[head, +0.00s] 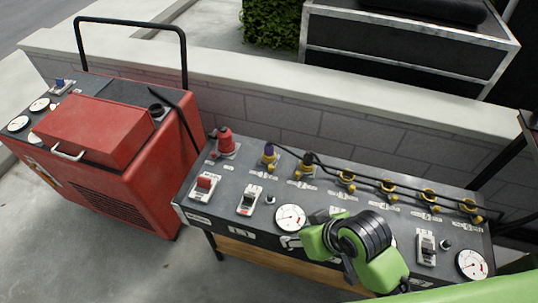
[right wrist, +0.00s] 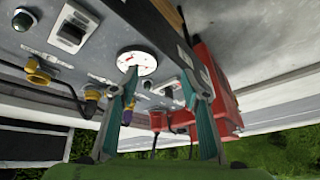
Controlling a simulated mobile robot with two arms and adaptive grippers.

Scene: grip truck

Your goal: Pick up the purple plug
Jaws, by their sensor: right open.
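The purple plug (head: 269,152) stands in a yellow socket near the back left of the grey panel (head: 240,170), with a dark cable running from it to the right. My right gripper (head: 312,231) is over the panel's front middle, to the right and nearer than the plug, not touching it. In the right wrist view its two teal fingers (right wrist: 157,64) are spread with nothing between them. The purple plug (right wrist: 127,116) shows there small, beyond and partly behind the left finger. My left gripper is out of view.
A red plug (head: 225,141) stands left of the purple one. Several yellow sockets (head: 346,180) line the back edge, with the cable along them. Switches and a round gauge (head: 290,217) fill the front. A red generator (head: 110,150) is at left, a low block wall (head: 330,130) behind.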

